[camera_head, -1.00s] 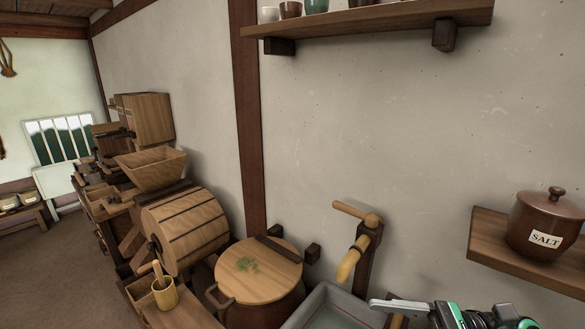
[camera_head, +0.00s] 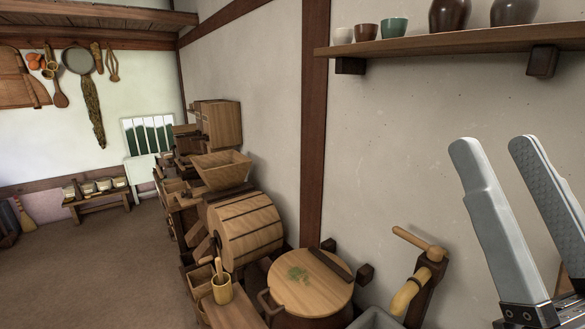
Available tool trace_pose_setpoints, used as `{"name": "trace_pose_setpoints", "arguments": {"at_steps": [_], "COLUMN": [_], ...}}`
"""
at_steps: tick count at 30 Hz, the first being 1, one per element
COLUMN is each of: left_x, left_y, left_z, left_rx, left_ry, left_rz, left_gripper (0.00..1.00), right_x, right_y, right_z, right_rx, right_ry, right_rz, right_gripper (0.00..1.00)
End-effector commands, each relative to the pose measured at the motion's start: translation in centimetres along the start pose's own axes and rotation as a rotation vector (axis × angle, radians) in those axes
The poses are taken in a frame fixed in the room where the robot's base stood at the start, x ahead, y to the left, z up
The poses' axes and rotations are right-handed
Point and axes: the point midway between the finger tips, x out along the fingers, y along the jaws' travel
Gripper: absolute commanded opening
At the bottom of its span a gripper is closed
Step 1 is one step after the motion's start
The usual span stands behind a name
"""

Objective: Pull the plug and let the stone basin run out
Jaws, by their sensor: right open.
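The stone basin (camera_head: 376,319) shows only as a grey rim corner at the bottom edge. Its inside and the plug are out of view. A wooden tap (camera_head: 408,291) with a peg handle stands against the wall above the basin. My right gripper (camera_head: 490,142) is raised at the right, its two grey fingers pointing up and apart, with nothing between them. It is to the right of the tap. My left gripper is not in view.
A round-lidded tub (camera_head: 318,290) with green bits on its lid stands left of the basin. A wooden drum (camera_head: 240,228) and a mortar cup (camera_head: 222,290) are further left. A shelf (camera_head: 450,43) with cups and jars overhangs at the upper right. Open floor lies left.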

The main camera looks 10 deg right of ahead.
Motion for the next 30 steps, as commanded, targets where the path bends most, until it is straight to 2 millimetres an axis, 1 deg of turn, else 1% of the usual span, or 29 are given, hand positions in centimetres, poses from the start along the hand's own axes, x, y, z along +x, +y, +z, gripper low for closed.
{"name": "trace_pose_setpoints", "arguments": {"at_steps": [1,5,8,18,21,24,25,27,30], "left_x": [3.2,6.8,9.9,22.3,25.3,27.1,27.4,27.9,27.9], "left_y": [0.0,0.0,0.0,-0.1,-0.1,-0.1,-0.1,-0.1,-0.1], "left_z": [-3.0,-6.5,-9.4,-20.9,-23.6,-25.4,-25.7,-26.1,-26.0], "left_rx": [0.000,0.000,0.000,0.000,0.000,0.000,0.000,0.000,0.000], "left_ry": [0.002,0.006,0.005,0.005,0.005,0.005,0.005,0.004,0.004], "left_rz": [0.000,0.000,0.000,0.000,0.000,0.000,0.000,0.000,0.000], "left_gripper": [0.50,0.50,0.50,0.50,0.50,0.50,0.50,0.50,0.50], "right_x": [3.1,6.7,9.8,22.1,25.0,26.9,27.2,27.6,27.6], "right_y": [0.0,0.0,0.0,-0.1,-0.1,-0.1,-0.1,-0.1,-0.1], "right_z": [-3.4,-6.7,-9.7,-21.3,-24.1,-25.8,-26.1,-26.5,-26.5], "right_rx": [-0.010,-0.014,-0.015,-0.018,-0.018,-0.018,-0.018,-0.018,-0.018], "right_ry": [0.015,0.014,0.014,0.014,0.014,0.014,0.014,0.014,0.014], "right_rz": [0.001,0.002,0.003,0.004,0.005,0.005,0.005,0.005,0.005], "right_gripper": [0.61,0.61,0.61,0.61,0.61,0.61,0.61,0.61,0.61]}}
